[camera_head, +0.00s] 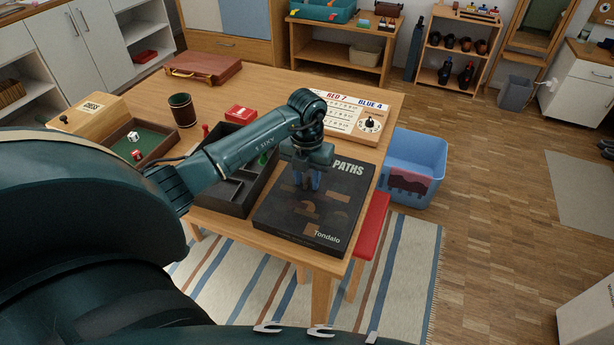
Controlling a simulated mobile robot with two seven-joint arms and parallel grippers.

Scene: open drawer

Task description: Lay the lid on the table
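The lid (290,222) is a dark, flat square marked "PATHS" and "Tondalo". It appears to lie flat, printed side up, on the front right corner of the wooden table (228,85). The open dark box base (236,192) with compartments stands just left of it; a green piece shows inside. My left gripper (307,182) points down over the upper part of the lid. Its two fingers appear a little apart with nothing between them; whether they touch the lid is unclear. My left arm hides part of the base. My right gripper is not in view.
A score board (341,115) lies behind the lid. A red box (241,114), dice cup (182,109), green-lined dice tray (158,135) and brown case (203,67) also occupy the table. A blue bin (415,155) and red bench (371,225) stand beside it.

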